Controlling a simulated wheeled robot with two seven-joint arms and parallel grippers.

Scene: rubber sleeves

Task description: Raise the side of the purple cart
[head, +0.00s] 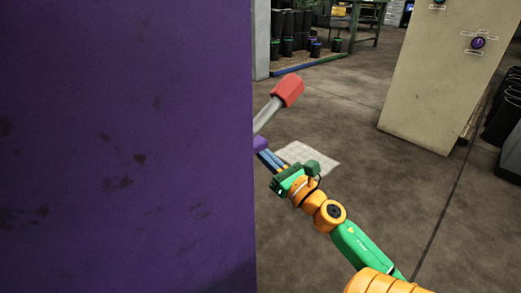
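The large purple panel (125,150), the purple cart's side as far as I can tell, fills the left half of the head view, upright and close, with dark scuffs. A grey lever with a red grip (287,91) sticks up past its right edge. My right gripper (262,152) reaches in from the lower right to a small purple part (260,144) at the panel's edge, just below the lever. The fingertips are partly hidden by the panel's edge, so I cannot tell whether they hold anything. My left gripper is not in view.
A beige cabinet (440,75) with a purple knob (478,42) stands at the upper right. Dark cylinders (297,30) stand near a green table (368,12) at the back. A pale sheet (312,158) lies on the floor. Dark items line the right edge. The middle floor is open.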

